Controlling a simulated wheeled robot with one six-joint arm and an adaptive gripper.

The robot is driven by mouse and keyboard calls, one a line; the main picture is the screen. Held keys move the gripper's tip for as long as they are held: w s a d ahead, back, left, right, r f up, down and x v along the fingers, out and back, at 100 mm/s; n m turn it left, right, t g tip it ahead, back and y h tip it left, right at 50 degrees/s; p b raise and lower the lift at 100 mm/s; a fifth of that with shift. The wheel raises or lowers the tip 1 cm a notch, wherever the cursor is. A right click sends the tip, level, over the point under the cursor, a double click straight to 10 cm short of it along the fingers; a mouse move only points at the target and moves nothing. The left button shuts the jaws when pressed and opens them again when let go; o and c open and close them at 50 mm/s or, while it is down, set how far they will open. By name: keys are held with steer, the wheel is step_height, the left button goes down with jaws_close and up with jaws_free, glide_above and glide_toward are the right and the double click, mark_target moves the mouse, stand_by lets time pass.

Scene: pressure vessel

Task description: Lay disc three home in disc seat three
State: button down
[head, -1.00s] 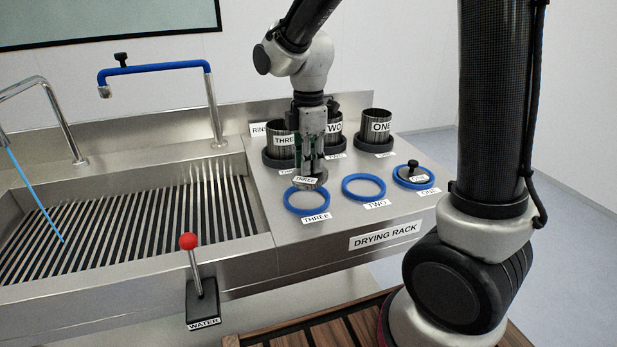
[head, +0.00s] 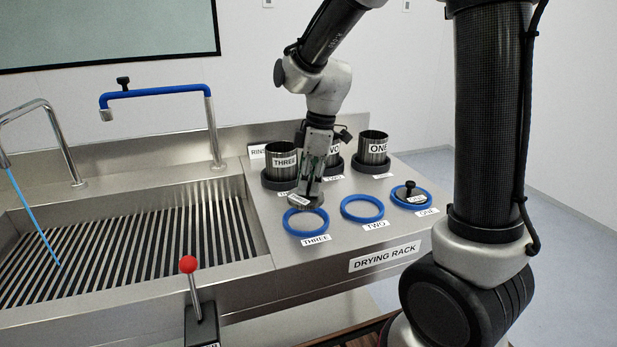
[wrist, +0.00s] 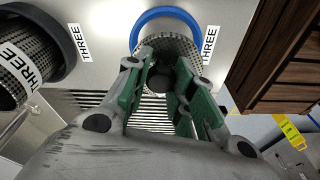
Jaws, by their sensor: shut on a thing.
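Disc three (head: 303,203) is a round grey meshed disc held low over the rack, at the far edge of disc seat three. In the wrist view the disc (wrist: 165,48) has a dark knob (wrist: 160,80) between my fingers. Disc seat three (head: 306,232) is a blue ring with a THREE label in front; its far part also shows in the wrist view (wrist: 160,14). The disc overlaps the ring in both views; I cannot tell whether they touch. My gripper (head: 305,190) is tilted and shut on the disc's knob.
Seat two (head: 362,217) is an empty blue ring. Seat one (head: 430,203) holds a disc with a black knob. Mesh cups THREE (head: 284,170) and ONE (head: 373,150) stand behind. The slatted sink (head: 140,240) and red-knobbed water lever (head: 188,264) are left.

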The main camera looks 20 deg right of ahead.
mark_target(309, 197)
steer(key=shift+f, duration=2.2)
steer(key=shift+f, duration=1.05)
steer(key=c, duration=1.1)
jaws_free()
steer(key=r, duration=0.4)
steer(key=d+r, duration=0.1)
steer(key=r, duration=0.3)
steer(key=d+r, duration=0.1)
steer(key=r, duration=0.3)
steer(key=shift+s, duration=0.1)
